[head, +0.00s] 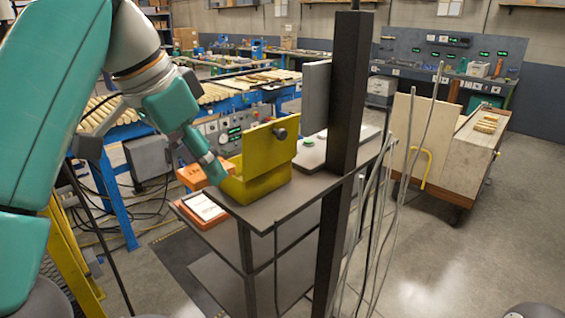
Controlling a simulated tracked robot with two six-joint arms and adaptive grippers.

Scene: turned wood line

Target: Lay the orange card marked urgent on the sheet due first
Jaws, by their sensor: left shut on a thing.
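My left gripper (214,174) reaches down from the upper left to the left side of the yellow open box. It is shut on the orange card (190,178), which shows on the left of the fingers with small dark marks too small to read. The card is beside the box, above the front left of the dark stand. Below it, a white sheet (203,207) lies on an orange-brown board or tray at the stand's left edge. Its writing cannot be read. The fingers hide part of the card. My right gripper is not in view.
The yellow box (265,181) with a raised lid stands on the dark stand (281,207), close to the gripper. A black post (347,100) rises at the stand's right. Grey cables hang beside it. A wooden cart (440,160) stands further right.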

